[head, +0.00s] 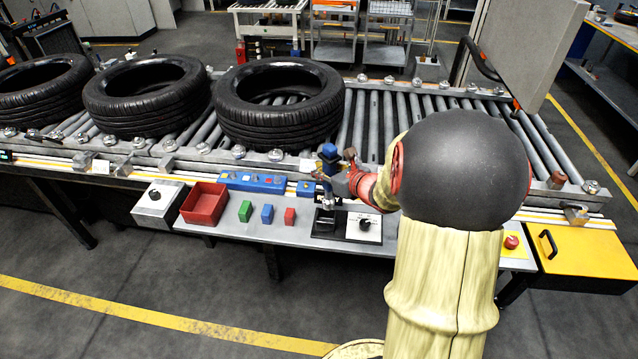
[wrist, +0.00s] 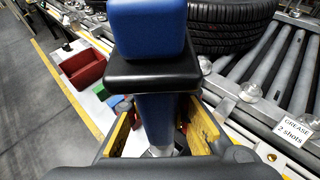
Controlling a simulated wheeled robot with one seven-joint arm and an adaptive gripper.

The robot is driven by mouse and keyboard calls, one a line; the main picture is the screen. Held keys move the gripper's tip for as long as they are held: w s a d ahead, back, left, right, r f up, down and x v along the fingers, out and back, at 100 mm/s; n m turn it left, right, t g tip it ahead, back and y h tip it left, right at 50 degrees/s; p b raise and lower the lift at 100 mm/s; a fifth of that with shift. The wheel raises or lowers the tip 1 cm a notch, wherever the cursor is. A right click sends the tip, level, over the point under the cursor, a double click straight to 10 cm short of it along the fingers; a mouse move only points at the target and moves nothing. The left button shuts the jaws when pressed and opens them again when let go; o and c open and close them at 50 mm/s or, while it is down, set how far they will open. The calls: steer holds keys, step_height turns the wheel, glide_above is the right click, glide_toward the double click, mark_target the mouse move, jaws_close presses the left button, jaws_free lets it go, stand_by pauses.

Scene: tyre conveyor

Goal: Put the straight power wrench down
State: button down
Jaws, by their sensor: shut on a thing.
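The straight power wrench (head: 329,155) is upright in the head view, with a blue top and a metallic lower end. It stands over the black base plate (head: 324,225) on the front shelf. I cannot tell whether its lower end touches the plate. In the wrist view the wrench (wrist: 148,28) shows a blue block, a black collar and a blue body. My gripper (head: 345,183) is shut on the body below the collar. Its yellow-padded fingers (wrist: 160,125) sit on either side. The collar and my gripper hide part of the wrench.
Three tyres (head: 283,105) lie on the roller conveyor (head: 372,120) behind. On the shelf are a red bin (head: 204,205), green, blue and red blocks (head: 267,214), and a white knob box (head: 364,227) right beside the base. A red emergency button (head: 511,242) is further right.

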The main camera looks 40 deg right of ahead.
steer(key=f, duration=0.1)
steer(key=w+f+b, duration=0.1)
steer(key=f, duration=0.1)
steer(key=w+d+f, duration=0.1)
steer(key=f, duration=0.1)
steer(key=shift+f+b, duration=0.15)
steer(key=shift+b, duration=0.2)
steer(key=shift+f+b, duration=0.6)
steer(key=shift+b, duration=0.05)
steer(key=c, duration=1.6)
jaws_free()
steer(key=shift+f, duration=0.1)
steer(key=p+v, duration=0.2)
steer(key=v, duration=0.4)
steer(key=r+p+v, duration=0.1)
steer(key=p+v, duration=0.1)
steer(key=v, duration=0.4)
steer(key=shift+s+r, duration=0.1)
steer(key=shift+r, duration=0.05)
